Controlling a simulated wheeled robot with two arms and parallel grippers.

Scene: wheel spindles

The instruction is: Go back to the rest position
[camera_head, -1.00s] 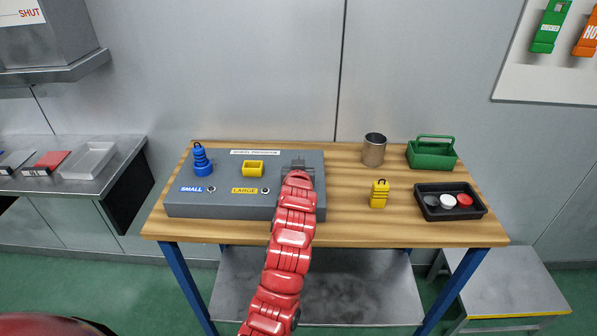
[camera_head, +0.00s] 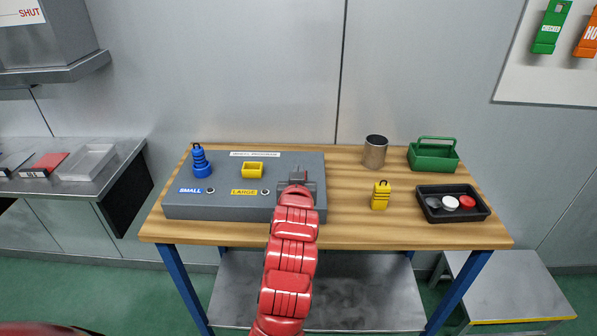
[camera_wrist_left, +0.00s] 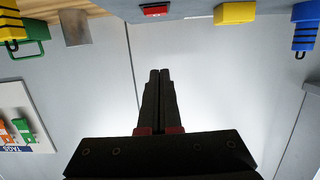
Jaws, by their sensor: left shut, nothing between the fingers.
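My left gripper (camera_head: 298,176) is at the right end of the grey spindle console (camera_head: 230,208) in the head view, its red arm reaching up from the bottom. In the left wrist view its two dark fingers (camera_wrist_left: 160,75) are together with nothing between them. The wrist picture looks upside down, with the wall behind the fingers. A blue ringed spindle (camera_head: 200,162) stands upright at the console's left. A yellow open block (camera_head: 253,169) sits on the console. A yellow ringed piece (camera_head: 380,196) stands on the table to the right. My right gripper is out of view.
The wooden table (camera_head: 345,225) also holds a metal cup (camera_head: 375,152), a green carrier (camera_head: 433,157) and a black tray (camera_head: 453,215) with several round pieces. A steel side counter (camera_head: 115,172) with trays is at left. A low steel bench (camera_head: 515,285) is at right.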

